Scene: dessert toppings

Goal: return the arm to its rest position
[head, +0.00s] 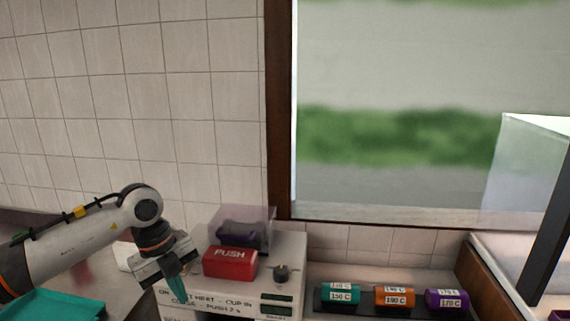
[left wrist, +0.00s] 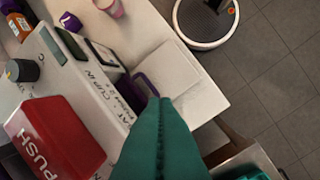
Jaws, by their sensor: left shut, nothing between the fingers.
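My left arm comes in from the left in the head view. My left gripper (head: 177,286) points downward with its teal fingers together and nothing between them. It is just left of and in front of the white machine with the red PUSH block (head: 230,262). In the left wrist view the shut teal fingers (left wrist: 158,125) fill the lower middle, with the red PUSH block (left wrist: 52,140) to their left. My right gripper does not show in either view.
The white machine (head: 292,248) has a dark knob (head: 281,273). Teal (head: 340,294), orange (head: 394,296) and purple (head: 447,299) labelled containers stand to its right. A teal tray (head: 50,305) lies at lower left. A pink cup (left wrist: 110,7) stands on the counter (left wrist: 134,25).

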